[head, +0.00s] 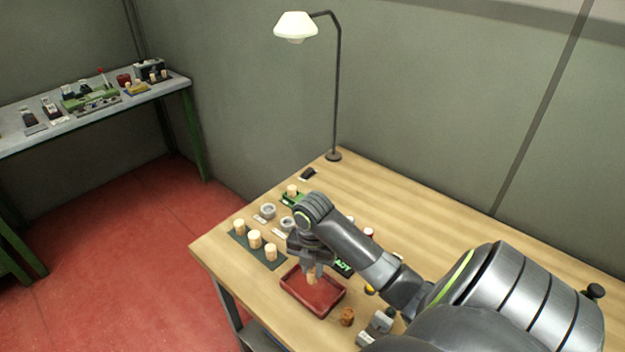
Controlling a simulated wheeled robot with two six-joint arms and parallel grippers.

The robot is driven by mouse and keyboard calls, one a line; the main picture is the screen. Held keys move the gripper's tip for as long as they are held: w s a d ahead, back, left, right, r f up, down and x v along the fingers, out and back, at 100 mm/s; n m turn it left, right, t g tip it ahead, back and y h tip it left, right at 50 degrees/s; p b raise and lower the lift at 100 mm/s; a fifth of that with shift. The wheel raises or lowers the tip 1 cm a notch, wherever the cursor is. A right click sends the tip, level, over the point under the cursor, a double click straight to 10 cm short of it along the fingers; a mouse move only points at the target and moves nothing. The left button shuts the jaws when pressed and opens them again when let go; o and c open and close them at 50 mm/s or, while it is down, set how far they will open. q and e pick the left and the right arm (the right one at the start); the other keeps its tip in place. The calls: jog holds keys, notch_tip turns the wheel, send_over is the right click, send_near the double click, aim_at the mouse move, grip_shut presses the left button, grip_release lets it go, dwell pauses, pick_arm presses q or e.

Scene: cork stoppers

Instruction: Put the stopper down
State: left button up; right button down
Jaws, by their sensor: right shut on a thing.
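My right gripper (312,270) points down over the red tray (326,310) and is shut on a pale cork stopper (312,279). The stopper looks upright; I cannot tell whether its lower end touches the tray floor. Three more pale stoppers stand in a row on a dark mat (266,262) to the left of the tray: one at the far end (239,226), one in the middle (255,239) and one near the tray (270,252). Another stopper (292,190) stands on a green pad further back. My left gripper is not in view.
A darker brown cork (347,317) stands right of the tray, near small grey blocks (381,321). Round grey dishes (268,211) and white labels lie behind the mat. A lamp (334,155) stands at the table's back corner. The table's right side is mostly clear behind my arm.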

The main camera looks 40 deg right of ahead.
aim_at(313, 270)
notch_tip(313, 270, down, 3)
jog(key=shift+s+f, duration=0.1)
jog(key=shift+f, duration=0.4)
jog(key=c, duration=1.3)
grip_release()
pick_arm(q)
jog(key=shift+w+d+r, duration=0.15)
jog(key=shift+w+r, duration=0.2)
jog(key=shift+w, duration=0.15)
pick_arm(e)
jog(key=shift+o, duration=0.2)
